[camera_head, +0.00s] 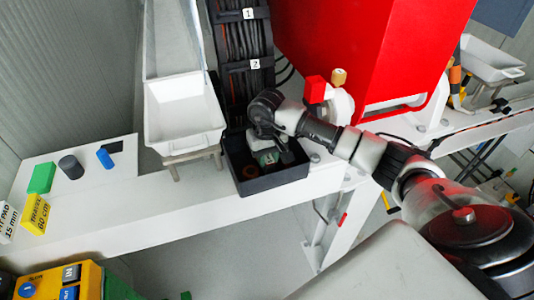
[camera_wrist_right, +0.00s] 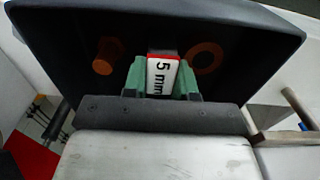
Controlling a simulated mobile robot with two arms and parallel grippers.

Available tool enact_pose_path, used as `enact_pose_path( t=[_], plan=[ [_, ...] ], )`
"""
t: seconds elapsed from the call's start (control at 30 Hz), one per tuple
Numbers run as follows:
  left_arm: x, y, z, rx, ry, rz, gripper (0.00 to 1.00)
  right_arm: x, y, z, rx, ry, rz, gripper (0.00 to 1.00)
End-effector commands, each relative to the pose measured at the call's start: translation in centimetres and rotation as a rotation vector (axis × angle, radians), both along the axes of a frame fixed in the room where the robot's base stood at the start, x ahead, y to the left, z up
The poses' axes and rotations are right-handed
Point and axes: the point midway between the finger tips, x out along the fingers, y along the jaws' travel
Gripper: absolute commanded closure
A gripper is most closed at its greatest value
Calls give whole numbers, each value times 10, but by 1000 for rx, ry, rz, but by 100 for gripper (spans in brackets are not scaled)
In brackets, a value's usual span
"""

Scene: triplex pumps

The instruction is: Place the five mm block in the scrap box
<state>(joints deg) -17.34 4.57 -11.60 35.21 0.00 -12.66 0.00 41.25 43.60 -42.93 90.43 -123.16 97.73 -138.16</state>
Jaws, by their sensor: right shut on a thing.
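The five mm block (camera_wrist_right: 162,76) is white with a red edge and reads "5 mm" in the right wrist view. My right gripper (camera_wrist_right: 162,82) has green fingers on both sides of it and is shut on it. The scrap box (camera_head: 246,183) is a black open box on the white bench. In the head view my right gripper (camera_head: 267,158) is over and partly inside the box opening, and the block is hard to make out there. The box also shows behind the block in the right wrist view (camera_wrist_right: 225,25). My left gripper is not in view.
Orange round pieces lie in the box, a ring (camera_wrist_right: 207,57) and a plug-like one (camera_wrist_right: 108,55). A white tray (camera_head: 205,138) stands left of the box. Green (camera_head: 41,178), blue (camera_head: 105,158) and dark (camera_head: 71,167) pieces sit farther left. A red housing rises behind.

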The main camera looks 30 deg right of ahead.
Motion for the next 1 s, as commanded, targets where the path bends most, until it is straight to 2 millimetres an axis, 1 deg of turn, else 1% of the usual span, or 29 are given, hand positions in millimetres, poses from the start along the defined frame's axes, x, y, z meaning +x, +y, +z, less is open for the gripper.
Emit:
enact_pose_path(
  t=[0.03, 0.13, 0.23, 0.37, 0.4, 0.57, 0.8, 0.9, 0.97, 1.0],
  plan=[
    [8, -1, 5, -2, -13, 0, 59, -1, 0, -3, 0, 2, -1, 97],
    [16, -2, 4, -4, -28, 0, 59, 0, -1, -5, -1, -3, 0, 97],
    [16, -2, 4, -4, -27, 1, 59, 0, -1, -5, -1, -3, 0, 97],
    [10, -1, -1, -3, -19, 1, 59, 0, -1, -8, 0, -2, 0, 97],
    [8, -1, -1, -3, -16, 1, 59, 0, 0, -8, 0, -2, 0, 71],
    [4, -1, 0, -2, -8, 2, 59, 0, 0, -7, 0, -2, 0, 47],
    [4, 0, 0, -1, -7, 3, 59, 0, 0, -7, 0, -1, 0, 47],
    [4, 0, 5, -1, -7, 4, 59, 0, 0, -3, 0, -1, 0, 47],
    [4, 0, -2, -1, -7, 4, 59, 1, -1, 0, -1, -4, 0, 47],
    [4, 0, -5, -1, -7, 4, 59, 2, -1, 5, -1, -7, 1, 47]
  ],
)
